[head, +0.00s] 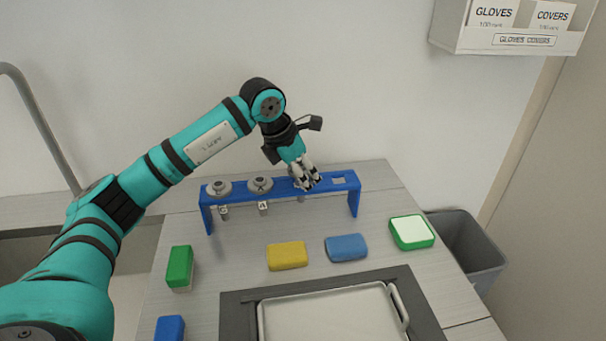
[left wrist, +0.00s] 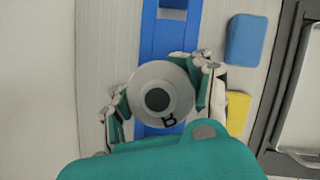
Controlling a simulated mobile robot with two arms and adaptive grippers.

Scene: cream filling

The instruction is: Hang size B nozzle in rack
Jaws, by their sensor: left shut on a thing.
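The blue rack (head: 283,190) stands on the table against the wall. My left gripper (head: 306,183) is over its third slot from the left. It is shut on a round grey nozzle with a dark centre, seen from above in the left wrist view (left wrist: 158,97). A black letter that looks like B shows at the nozzle's edge. In the head view the fingers mostly hide this nozzle; a small grey part shows under the rack below them. I cannot tell whether it is fully seated. My right gripper is not in view.
Two nozzles (head: 219,188) (head: 260,185) hang in the left slots; the rightmost slot (head: 339,181) is empty. In front lie a yellow block (head: 287,256), a blue block (head: 346,247), a green block (head: 179,267) and a tray (head: 330,315). A grey bin (head: 470,250) stands right.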

